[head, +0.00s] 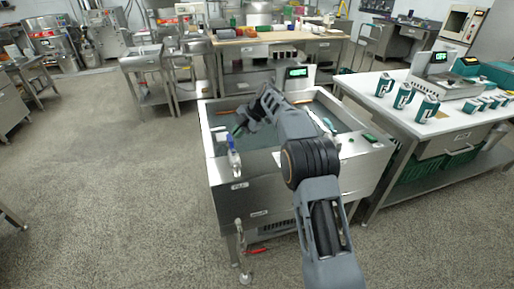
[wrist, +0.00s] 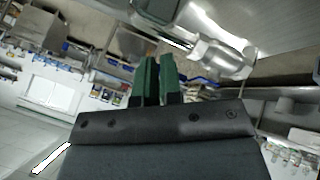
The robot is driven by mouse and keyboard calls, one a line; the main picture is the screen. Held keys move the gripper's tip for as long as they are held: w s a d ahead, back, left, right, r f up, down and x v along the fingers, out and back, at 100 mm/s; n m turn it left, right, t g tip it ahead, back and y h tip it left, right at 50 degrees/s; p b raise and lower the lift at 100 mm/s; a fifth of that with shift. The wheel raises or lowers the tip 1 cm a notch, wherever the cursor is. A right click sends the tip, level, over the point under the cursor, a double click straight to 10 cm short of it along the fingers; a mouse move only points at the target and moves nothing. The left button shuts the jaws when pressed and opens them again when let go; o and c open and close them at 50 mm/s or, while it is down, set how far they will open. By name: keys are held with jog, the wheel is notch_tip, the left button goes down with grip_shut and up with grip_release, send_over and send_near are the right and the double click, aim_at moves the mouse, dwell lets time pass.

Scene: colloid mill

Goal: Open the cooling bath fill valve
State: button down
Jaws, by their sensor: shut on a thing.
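The cooling bath (head: 255,195) is a stainless tank of water in the middle of the head view. The fill valve (head: 233,158) stands on its left front corner, with a blue handle at the top and a small fill label below. My gripper (head: 238,131) reaches over the bath to the top of this valve. In the wrist view the green fingers of my gripper (wrist: 158,82) are nearly together, with the shiny metal valve body (wrist: 222,58) beside their tips. They are shut on the valve's handle, whose gripped part is mostly hidden.
A drain pipe (head: 243,238) and a red handle (head: 257,251) sit low at the bath's front. A table (head: 455,122) with teal-and-white cans (head: 404,95) and a scale stands close on the right. A wooden-topped bench (head: 268,38) is behind. The floor at left is clear.

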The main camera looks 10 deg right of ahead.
jog(key=shift+a+f, duration=0.15)
jog(key=shift+a, duration=0.05)
jog(key=shift+d, duration=0.3)
jog(key=w+d+r+p, duration=0.4)
jog(key=d+r+p, duration=0.4)
jog(key=p, duration=0.2)
jog(key=shift+w+r, duration=0.15)
jog(key=shift+w, duration=0.1)
dwell(0.4)
